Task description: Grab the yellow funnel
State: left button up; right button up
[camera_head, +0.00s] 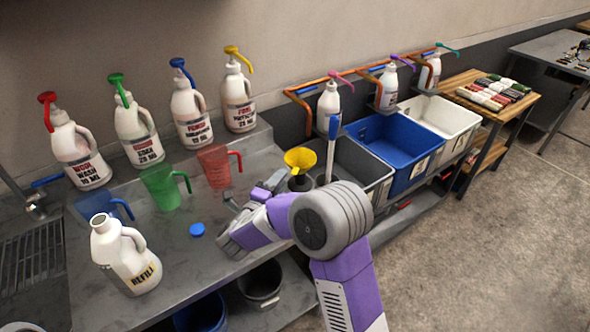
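The yellow funnel (300,157) stands wide mouth up at the right end of the steel counter. Its lower part sits in a dark round holder (302,183). My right arm reaches in from the bottom, and its grey gripper (252,200) is over the counter just left of and nearer than the funnel, apart from it. The gripper's fingers are partly hidden by the purple wrist, so their opening is unclear. I see nothing held in it. My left gripper is not in view.
A red jug (218,167), green jug (163,187) and blue jug (104,207) stand left of the gripper. A white refill bottle (125,256) and blue cap (197,230) are nearer. Pump bottles line the wall. A grey bin (372,160) is right of the funnel.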

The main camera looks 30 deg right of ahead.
aim_at(292, 173)
jog(key=w+d+f+b, duration=0.1)
jog(key=d, duration=0.1)
jog(key=w+d+f+b, duration=0.1)
jog(key=w+d, duration=0.1)
jog(key=w+d+f+b, duration=0.1)
jog(key=d, duration=0.1)
jog(key=shift+w+d+f, duration=0.25)
jog(key=shift+w+f, duration=0.05)
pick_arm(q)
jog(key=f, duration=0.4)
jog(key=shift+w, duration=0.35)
pick_arm(e)
grip_shut()
